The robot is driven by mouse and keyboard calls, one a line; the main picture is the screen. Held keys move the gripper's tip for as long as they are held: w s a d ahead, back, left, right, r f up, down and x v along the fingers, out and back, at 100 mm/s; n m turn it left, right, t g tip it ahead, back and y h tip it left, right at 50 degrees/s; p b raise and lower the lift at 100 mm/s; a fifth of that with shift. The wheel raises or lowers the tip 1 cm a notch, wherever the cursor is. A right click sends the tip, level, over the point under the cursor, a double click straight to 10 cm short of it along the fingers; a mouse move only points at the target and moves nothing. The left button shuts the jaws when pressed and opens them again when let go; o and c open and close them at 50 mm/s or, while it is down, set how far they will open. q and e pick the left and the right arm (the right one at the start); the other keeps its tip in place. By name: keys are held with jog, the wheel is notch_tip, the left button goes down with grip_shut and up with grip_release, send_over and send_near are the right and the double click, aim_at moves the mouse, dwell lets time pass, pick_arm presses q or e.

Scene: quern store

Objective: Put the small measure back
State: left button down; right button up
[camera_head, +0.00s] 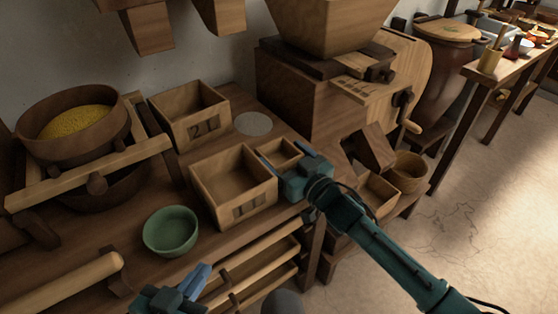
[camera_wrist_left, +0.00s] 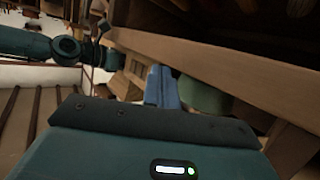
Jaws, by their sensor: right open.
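A grey round disc (camera_head: 253,123) lies on the bench behind the small measure, with nothing on it. A green bowl (camera_head: 171,231) stands in front-left. A sieve of yellow grain (camera_head: 75,122) is at left, and a wooden mill (camera_head: 340,95) rises at the back right.

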jog(key=shift+c, duration=0.7)
jog(key=c, duration=0.6)
notch_tip(320, 180, up, 10)
jog(key=p, duration=0.3)
jog(key=s+d+f+m+t+h, duration=0.1)
jog(key=s+d+m+t+h, duration=0.1)
jog(key=s+d+m+h, duration=0.5)
jog(key=s+d+t+h, duration=0.1)
jog(key=s+d+h, duration=0.4)
jog(key=d, duration=0.7)
pick_arm(q)
notch_tip(320, 180, up, 6)
jog(key=g+y+p, duration=0.1)
jog(key=g+p, duration=0.2)
jog(key=p, duration=1.4)
jog(key=shift+w+a+f, duration=0.1)
pick_arm(e)
jog(key=s+r+y, duration=0.1)
jog(key=s+r, duration=0.4)
jog(key=r, duration=0.9)
jog(key=shift+a, duration=0.15)
